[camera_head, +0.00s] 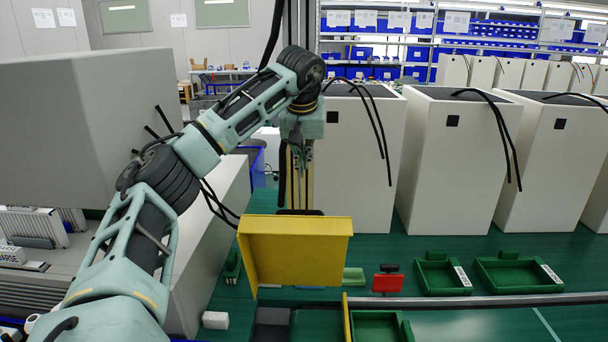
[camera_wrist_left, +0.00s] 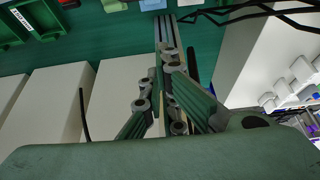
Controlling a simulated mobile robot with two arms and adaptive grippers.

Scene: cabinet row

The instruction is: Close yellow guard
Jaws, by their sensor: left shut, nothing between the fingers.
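The yellow guard (camera_head: 295,262) stands near the middle of the head view, over the green worktop. Its broad face and a side panel at its left show, and its upper edge forms a lighter strip. My left arm reaches in from the left and its wrist points down above the guard. My left gripper (camera_head: 300,180) is shut and empty, just above or behind the guard's upper edge; its tips are partly hidden there and I cannot tell whether they touch. In the left wrist view the gripper (camera_wrist_left: 168,75) shows its linkages, and the guard is not seen. My right gripper is not in view.
Green trays (camera_head: 441,274) and a red bin (camera_head: 387,281) stand right of the guard. A yellow upright strip (camera_head: 346,318) is below it. Large white cabinets (camera_head: 452,160) line the back, with black cables hanging. A grey box (camera_head: 85,125) is at left.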

